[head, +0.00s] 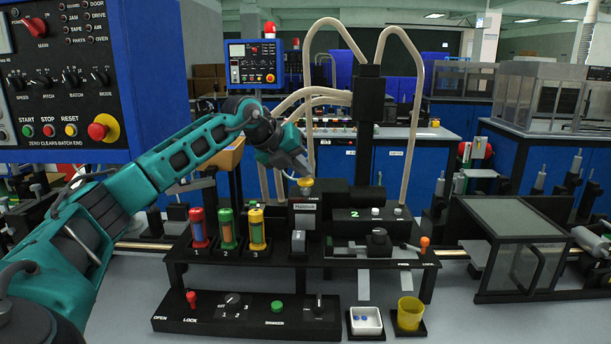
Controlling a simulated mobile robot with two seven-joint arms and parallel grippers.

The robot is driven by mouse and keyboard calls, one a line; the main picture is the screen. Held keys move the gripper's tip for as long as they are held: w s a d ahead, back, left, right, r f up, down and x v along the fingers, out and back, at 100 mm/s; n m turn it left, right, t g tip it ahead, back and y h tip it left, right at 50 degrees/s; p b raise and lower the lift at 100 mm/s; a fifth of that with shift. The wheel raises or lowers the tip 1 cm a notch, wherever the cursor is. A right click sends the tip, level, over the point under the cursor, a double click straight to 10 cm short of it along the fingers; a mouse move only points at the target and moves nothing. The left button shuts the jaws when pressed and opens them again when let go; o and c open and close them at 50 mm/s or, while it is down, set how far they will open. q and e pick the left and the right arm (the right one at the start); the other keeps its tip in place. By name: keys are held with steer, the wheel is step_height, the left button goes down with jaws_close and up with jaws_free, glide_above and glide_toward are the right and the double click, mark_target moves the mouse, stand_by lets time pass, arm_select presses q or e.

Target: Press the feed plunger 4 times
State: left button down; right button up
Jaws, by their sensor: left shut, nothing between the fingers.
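A small yellow knob (305,183) tops the black machine post with a white name label (305,204), near the middle of the head view. It looks like the feed plunger, but its label is too small to read. My left gripper (301,173) comes in on the teal arm from the left. It is shut and empty, and its tips point down just above the yellow knob. I cannot tell whether the tips touch it. My right gripper is not in view.
Red (198,228), green (229,229) and yellow (257,229) tubes stand left of the post. A control strip (250,318), a white tray (366,320) with blue pieces and a yellow cup (410,313) are in front. A guard box (515,245) stands at right. Pale hoses arch behind.

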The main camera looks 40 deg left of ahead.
mark_target(302, 179)
arm_select(q)
steer(key=shift+f, duration=0.65)
stand_by(0.4)
steer(key=shift+r+p, duration=1.55)
steer(key=shift+r, duration=0.25)
step_height(302, 179, up, 5)
stand_by(2.1)
